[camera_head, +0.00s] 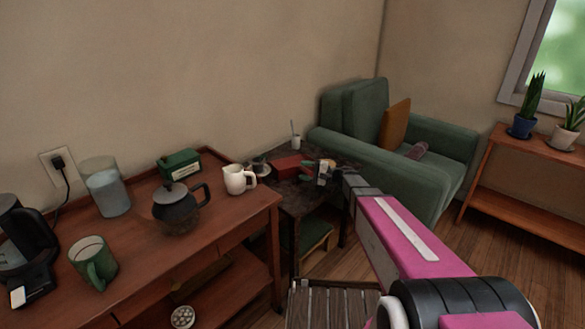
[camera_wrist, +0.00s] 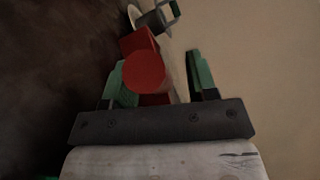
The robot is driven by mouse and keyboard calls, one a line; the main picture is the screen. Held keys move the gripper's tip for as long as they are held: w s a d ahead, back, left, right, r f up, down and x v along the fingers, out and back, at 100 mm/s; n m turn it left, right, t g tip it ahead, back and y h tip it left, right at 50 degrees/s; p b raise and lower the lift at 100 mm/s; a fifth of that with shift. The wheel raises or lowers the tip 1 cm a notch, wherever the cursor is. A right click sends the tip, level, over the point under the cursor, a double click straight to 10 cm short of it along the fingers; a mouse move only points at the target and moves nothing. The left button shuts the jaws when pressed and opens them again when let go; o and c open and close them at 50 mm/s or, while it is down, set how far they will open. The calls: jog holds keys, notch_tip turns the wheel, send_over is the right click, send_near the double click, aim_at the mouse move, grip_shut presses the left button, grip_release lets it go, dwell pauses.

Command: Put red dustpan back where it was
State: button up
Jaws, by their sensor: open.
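The red dustpan (camera_head: 287,167) rests on the small dark side table (camera_head: 285,195), against the wall side. In the wrist view its round red end (camera_wrist: 143,70) faces the camera, between my two green fingers, with more red behind it. My gripper (camera_head: 322,172) is over the side table at the dustpan's right end. In the wrist view my gripper (camera_wrist: 157,65) is open. The left finger is close to the red end and partly hidden by it; a gap shows on the right. I cannot tell whether either finger touches it.
A white cup (camera_head: 296,142) with a thin stick stands behind the dustpan. A small plant (camera_head: 259,166) is at the table's left. The wooden desk (camera_head: 222,216) holds a white pitcher (camera_head: 239,180) and a dark teapot (camera_head: 178,207). A green armchair (camera_head: 350,145) stands close on the right.

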grip_shut()
